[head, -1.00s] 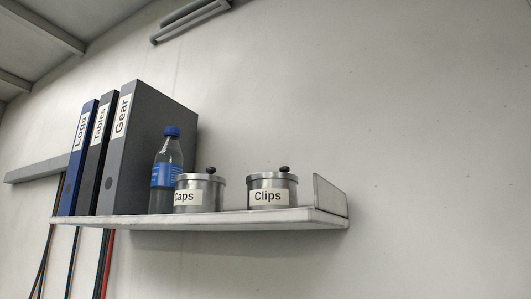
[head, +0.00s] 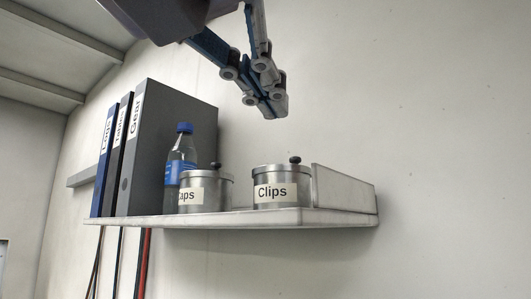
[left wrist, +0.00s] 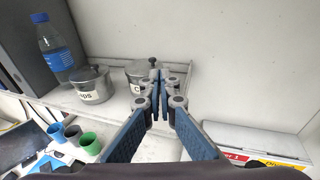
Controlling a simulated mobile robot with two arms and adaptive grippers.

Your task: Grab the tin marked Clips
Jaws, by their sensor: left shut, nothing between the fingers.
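The tin marked Clips (head: 283,188) is a round metal tin with a black knob on its lid. It stands upright on the white wall shelf (head: 245,219), near its right end. In the left wrist view the Clips tin (left wrist: 136,74) is partly hidden behind my fingers. My left gripper (head: 272,111) is shut and empty, above the Clips tin and apart from it in the head view. It also shows in the left wrist view (left wrist: 157,82). My right gripper is not in view.
A similar tin marked Caps (head: 206,194) stands left of the Clips tin. A water bottle (head: 181,165) and several binders (head: 165,145) stand further left. A raised end plate (head: 345,188) closes the shelf's right end. Cups (left wrist: 73,135) sit below in the left wrist view.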

